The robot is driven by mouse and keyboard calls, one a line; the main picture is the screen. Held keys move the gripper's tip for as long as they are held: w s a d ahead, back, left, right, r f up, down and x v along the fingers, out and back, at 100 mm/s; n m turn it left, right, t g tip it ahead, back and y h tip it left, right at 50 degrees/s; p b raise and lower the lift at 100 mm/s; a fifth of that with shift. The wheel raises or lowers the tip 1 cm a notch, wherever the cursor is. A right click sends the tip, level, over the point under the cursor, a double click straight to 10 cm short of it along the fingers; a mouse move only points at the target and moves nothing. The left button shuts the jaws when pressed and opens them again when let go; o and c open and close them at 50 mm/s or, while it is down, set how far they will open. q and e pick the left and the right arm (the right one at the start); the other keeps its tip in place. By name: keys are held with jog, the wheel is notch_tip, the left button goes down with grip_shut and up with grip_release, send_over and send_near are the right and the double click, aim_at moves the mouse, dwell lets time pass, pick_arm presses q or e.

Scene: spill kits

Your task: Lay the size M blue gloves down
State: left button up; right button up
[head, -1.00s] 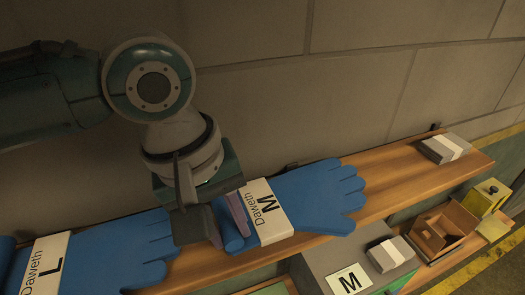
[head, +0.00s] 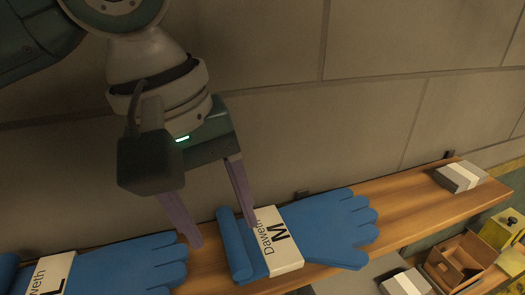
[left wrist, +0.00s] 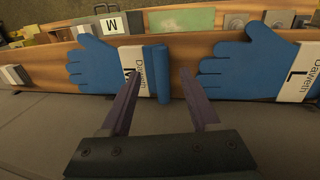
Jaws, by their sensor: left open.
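The size M blue gloves (head: 325,226) lie flat on the wooden shelf, with a white band marked "Daweth M" around them and a rolled cuff at their left end. They also show in the left wrist view (left wrist: 95,62), left of centre. My left gripper (head: 224,236) is open and empty. In the head view its fingers are above the shelf, one near the M gloves' cuff and one near the L gloves. In the left wrist view the fingers (left wrist: 165,98) point toward the cuff. My right gripper is not in view.
The size L blue gloves (head: 130,266) lie to the left on the same shelf (head: 410,205). A grey banded pack (head: 460,177) lies at the shelf's right end. Below are another grey pack (head: 406,284), an open cardboard box (head: 462,258) and a yellow box (head: 503,230). A block wall stands behind.

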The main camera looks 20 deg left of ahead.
pick_arm(q)
notch_tip(320, 180, up, 5)
jog(key=s+d+f+m+t+h, duration=0.1)
jog(key=s+d+f+m+h, duration=0.15)
jog(key=s+f+m, duration=0.35)
jog(key=s+a+f+m+t+y, duration=0.1)
jog(key=s+a+f+y, duration=0.3)
jog(key=s+a, duration=0.5)
notch_tip(320, 180, down, 2)
jog(key=shift+s+a+m, duration=0.3)
jog(key=shift+m, duration=0.6)
